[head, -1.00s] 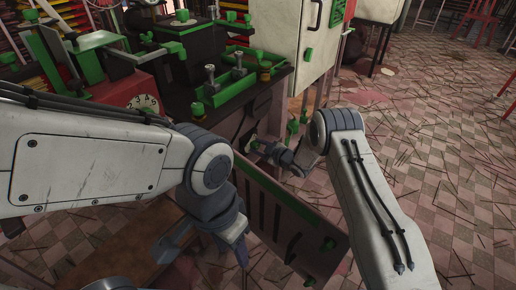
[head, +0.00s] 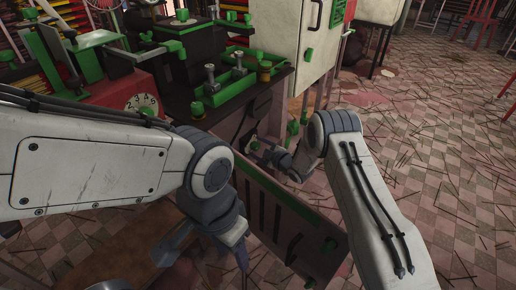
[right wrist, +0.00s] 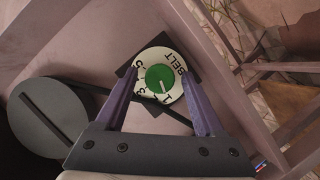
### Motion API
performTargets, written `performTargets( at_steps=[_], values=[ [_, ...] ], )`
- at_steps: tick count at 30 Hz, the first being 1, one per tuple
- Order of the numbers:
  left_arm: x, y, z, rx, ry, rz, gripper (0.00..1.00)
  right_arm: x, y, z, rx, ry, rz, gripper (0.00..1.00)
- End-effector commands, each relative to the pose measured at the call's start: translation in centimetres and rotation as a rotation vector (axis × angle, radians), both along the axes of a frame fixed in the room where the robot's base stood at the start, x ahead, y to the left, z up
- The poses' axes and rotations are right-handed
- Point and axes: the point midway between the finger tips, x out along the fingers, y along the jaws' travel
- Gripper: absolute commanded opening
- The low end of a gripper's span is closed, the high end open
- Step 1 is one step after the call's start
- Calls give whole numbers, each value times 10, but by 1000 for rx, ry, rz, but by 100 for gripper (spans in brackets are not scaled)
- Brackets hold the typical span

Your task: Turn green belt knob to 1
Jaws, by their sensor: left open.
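The belt dial (right wrist: 178,90) is a white disc with black marks and the word BELT, on a dark square plate. Its round green knob (right wrist: 158,78) sits at the centre, with a pale pointer line on it. My right gripper (right wrist: 157,74) is open, with one purple finger on each side of the dial and gaps between fingers and knob. In the head view my right gripper (head: 262,147) reaches the lower front of the machine, where the dial is hard to make out. My left gripper (head: 212,247) hangs open and empty, low in front of the leaning panel.
A green tray (head: 232,88) and another numbered dial (head: 142,102) are on the machine. A dark round wheel (right wrist: 50,117) lies left of the dial. The tiled floor at right is littered with sticks.

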Motion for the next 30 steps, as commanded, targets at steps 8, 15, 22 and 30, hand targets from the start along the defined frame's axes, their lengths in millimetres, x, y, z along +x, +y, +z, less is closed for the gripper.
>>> performTargets(
  at_steps=[8, 15, 22, 30],
  values=[
    [0, 0, 0, 0, 0, 0, 50, 0, 1, 0, 1, 0, 0, 72],
    [0, 0, 11, 0, 0, 0, 50, -17, -13, 9, 1, 3, -2, 72],
    [0, 0, 26, 0, 0, 0, 50, -53, -42, 21, 1, 4, -3, 72],
    [0, 0, 33, 0, 0, 0, 50, -78, -60, 28, 1, 1, -2, 72]
  ],
)
